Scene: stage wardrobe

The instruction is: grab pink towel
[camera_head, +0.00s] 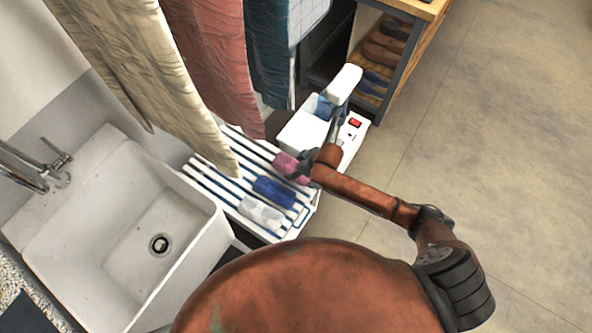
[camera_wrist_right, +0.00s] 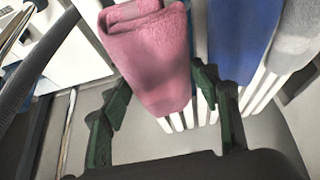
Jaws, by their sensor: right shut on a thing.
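The pink towel (camera_head: 285,164) is a rolled bundle at the right side of a white slatted rack (camera_head: 211,181). My right gripper (camera_head: 300,169) is at the towel. In the right wrist view the pink towel (camera_wrist_right: 150,60) lies between the two dark green fingers of the gripper (camera_wrist_right: 160,88), which is shut on it. Part of the towel in the head view is hidden by the gripper. I cannot tell whether the towel still touches the rack. My left gripper is not in view.
A blue rolled towel (camera_head: 275,191) and a whitish one (camera_head: 261,212) lie beside it on the rack. Hanging curtains (camera_head: 215,60) come down close behind the rack. A white sink (camera_head: 110,225) stands at left. A white machine (camera_head: 352,134) is just beyond my wrist. Floor at right is clear.

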